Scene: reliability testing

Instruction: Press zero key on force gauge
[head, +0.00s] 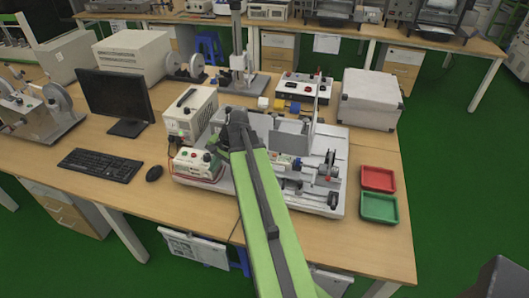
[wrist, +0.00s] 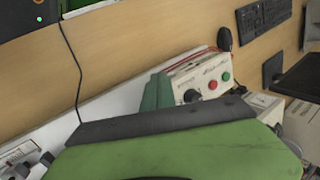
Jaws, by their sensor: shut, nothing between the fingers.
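A small unit with a coloured face (head: 286,161) sits on the white test rig (head: 318,207), just right of my arm in the head view. It may be the force gauge, but it is too small to be sure, and I cannot make out a zero key. My gripper (head: 237,118) is dark, shut and empty, above the rig's left part. It is seen from behind, and its fingertips are largely hidden. In the wrist view, my green and black parts fill the bottom and hide what lies below.
A control box (head: 196,164) with a knob and red and green buttons stands left of my gripper; it also shows in the wrist view (wrist: 205,78). Upright plates (head: 290,137) stand right of my gripper. Red (head: 378,179) and green (head: 379,208) trays lie at right.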

